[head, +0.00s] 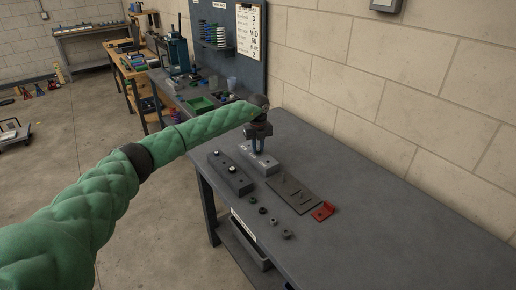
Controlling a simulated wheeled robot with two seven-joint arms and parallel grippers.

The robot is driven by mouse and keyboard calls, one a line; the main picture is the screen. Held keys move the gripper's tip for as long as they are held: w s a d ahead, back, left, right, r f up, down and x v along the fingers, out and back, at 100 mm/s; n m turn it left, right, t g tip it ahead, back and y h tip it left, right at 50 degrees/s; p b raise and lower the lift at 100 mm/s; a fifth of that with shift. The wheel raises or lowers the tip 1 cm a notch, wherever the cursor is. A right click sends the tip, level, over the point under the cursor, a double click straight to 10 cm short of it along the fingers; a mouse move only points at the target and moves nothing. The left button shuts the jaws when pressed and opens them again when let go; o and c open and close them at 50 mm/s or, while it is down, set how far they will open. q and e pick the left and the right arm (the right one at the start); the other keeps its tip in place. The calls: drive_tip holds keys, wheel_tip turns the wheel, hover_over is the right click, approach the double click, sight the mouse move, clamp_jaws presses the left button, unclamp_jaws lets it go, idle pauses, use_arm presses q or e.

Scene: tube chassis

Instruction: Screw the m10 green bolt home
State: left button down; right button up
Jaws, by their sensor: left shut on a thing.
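My left gripper (258,148) reaches in from the left on its green-sleeved arm and points down over the far block (268,165) on the grey bench. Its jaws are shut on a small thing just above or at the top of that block. The fingers hide most of it; from its place it looks like the m10 green bolt, but its colour and how deep it sits cannot be told. A second dark block (232,178), with light fittings on top, lies to the left of the far block. My right gripper is not in view.
A dark flat plate (293,195) and a red bracket (322,211) lie to the right of the blocks. Several small nut-like parts, one greenish (252,199), lie near the front edge. The right of the bench (400,235) is clear. A block wall stands behind.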

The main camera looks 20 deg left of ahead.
use_arm(q)
drive_tip(key=shift+f+m+b, duration=0.25)
drive_tip(key=shift+m+b, duration=1.05)
drive_tip(key=shift+m, duration=0.3)
drive_tip(key=shift+r+m+b, duration=0.2)
drive_tip(key=shift+m+b, duration=0.15)
drive_tip(key=shift+m, duration=0.65)
drive_tip(key=shift+f, duration=0.1)
drive_tip(key=shift+f+m+b, duration=0.1)
drive_tip(key=shift+m+b, duration=0.65)
drive_tip(key=shift+m, duration=0.15)
drive_tip(key=shift+m+b, duration=0.55)
drive_tip(key=shift+m, duration=1.15)
